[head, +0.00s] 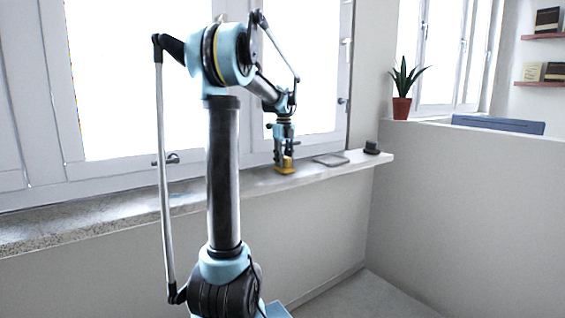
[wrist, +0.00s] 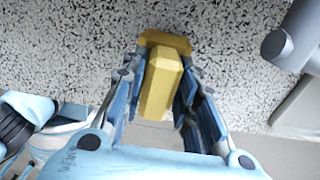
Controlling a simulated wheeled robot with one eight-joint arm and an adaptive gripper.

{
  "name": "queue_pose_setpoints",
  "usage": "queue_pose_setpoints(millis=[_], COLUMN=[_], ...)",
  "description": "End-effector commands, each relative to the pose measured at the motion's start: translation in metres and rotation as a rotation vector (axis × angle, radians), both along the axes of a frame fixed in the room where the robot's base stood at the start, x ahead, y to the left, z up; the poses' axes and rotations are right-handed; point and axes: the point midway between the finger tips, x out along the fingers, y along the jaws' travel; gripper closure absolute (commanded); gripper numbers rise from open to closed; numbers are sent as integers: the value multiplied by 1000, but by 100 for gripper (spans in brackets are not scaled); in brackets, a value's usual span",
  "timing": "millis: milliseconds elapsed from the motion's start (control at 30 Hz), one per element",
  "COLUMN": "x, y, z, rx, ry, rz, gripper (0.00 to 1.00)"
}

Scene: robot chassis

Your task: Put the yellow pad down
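The yellow pad (head: 285,171) is at the stone window sill (head: 205,198), below my gripper (head: 286,158). In the wrist view the pad (wrist: 162,82) has a wider end against the speckled stone and a narrower upright block between my fingers. My blue fingers (wrist: 160,92) lie close along both sides of this block, and my gripper looks shut on it. The pad is touching the sill or just above it; I cannot tell which. My fingers hide part of its sides.
A thin grey frame-like item (head: 331,160) and a small dark object (head: 372,147) lie on the sill to the right. A window handle (head: 172,159) juts out at the left. A potted plant (head: 402,105) stands on the partition. The sill left of the pad is clear.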

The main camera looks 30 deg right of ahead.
Motion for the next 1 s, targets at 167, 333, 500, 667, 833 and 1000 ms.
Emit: queue_pose_setpoints(millis=[167, 333, 500, 667, 833, 1000], x=[0, 0, 0, 0, 1, 1], y=[0, 0, 0, 0, 0, 0], z=[0, 0, 9, 31, 64, 93], rx=[0, 0, 0, 0, 0, 0], ry=[0, 0, 0, 0, 0, 0], rz=[0, 0, 0, 0, 0, 0], gripper=[55, 55, 55, 55, 55, 55])
